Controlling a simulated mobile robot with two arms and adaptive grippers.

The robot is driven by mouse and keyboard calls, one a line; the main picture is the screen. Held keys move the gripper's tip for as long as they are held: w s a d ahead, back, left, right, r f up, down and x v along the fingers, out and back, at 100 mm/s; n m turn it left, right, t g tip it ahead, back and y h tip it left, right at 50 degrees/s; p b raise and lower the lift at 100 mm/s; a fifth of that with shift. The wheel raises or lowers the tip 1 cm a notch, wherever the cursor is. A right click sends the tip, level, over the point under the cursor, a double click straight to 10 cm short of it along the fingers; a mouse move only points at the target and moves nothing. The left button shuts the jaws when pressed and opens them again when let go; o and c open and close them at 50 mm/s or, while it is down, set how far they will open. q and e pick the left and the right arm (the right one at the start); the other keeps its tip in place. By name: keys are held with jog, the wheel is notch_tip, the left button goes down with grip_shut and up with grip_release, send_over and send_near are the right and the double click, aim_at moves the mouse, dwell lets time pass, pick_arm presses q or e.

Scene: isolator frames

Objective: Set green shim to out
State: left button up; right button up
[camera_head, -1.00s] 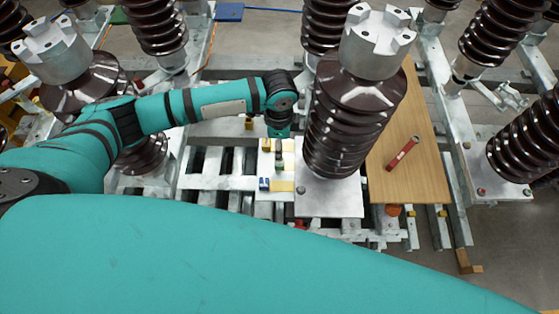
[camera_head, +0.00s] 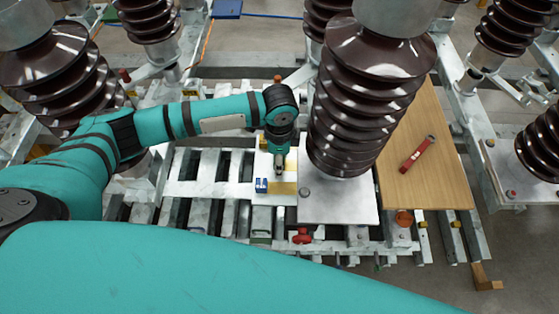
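I cannot make out a green shim for certain. A small white plate (camera_head: 262,165) with yellow patches lies on the metal frame, left of the large brown insulator (camera_head: 365,95). A small blue block (camera_head: 261,185) sits near its front edge. My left gripper (camera_head: 279,168) points down over the plate's right part. Its fingertips are small and partly hidden, so I cannot tell whether they are open or hold anything. My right gripper is not in view.
The insulator stands close to the right of my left gripper. A wooden board (camera_head: 445,180) with a red-handled tool (camera_head: 418,154) lies further right. A red part (camera_head: 302,236) and an orange part (camera_head: 403,218) sit along the frame's front. More insulators stand around.

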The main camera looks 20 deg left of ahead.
aim_at(261, 165)
pick_arm(q)
grip_shut()
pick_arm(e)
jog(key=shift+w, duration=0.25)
pick_arm(q)
jog(key=shift+a, duration=0.25)
jog(key=a+p, duration=0.1)
jog(key=a, duration=0.1)
jog(key=s+a+p, duration=0.1)
jog(key=shift+s+a, duration=0.15)
jog(key=shift+a, duration=0.25)
jog(key=shift+s+a, duration=0.1)
jog(key=shift+a, duration=0.15)
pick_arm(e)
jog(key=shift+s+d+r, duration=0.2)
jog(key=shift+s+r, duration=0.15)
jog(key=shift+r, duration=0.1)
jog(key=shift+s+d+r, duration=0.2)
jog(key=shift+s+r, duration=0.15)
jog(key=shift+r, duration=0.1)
